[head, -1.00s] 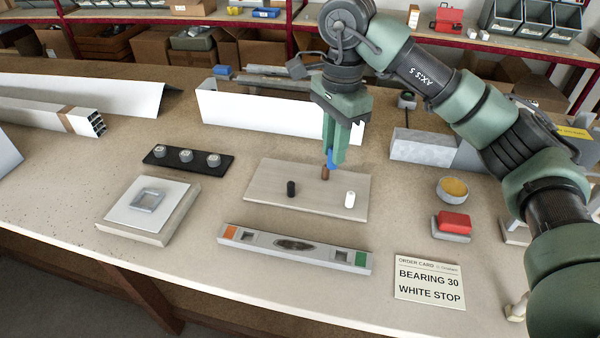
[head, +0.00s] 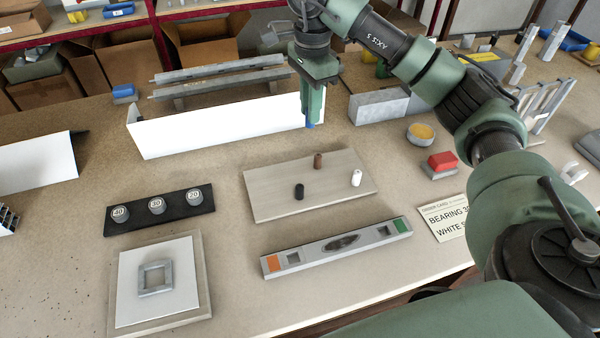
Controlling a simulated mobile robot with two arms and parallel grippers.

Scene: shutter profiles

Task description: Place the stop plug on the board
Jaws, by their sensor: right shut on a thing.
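A pale wooden board (head: 275,177) lies mid-table in the head view. Three small plugs stand on it: a black plug (head: 299,191) at the front left, a brown plug (head: 318,160) at the back and a white plug (head: 356,177) at the right. My right gripper (head: 311,121) points down, beyond the board's back edge in the picture, clear of the plugs. It is shut on a small blue piece (head: 311,125), mostly hidden between the fingers. My left gripper is not in view.
A white channel profile (head: 215,128) stands behind the board. A level-like bar (head: 340,242) lies in front. A black strip with numbered bearings (head: 160,211) and a square plate (head: 200,285) are left. The order card (head: 440,218), partly hidden, and a red block (head: 441,160) are right.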

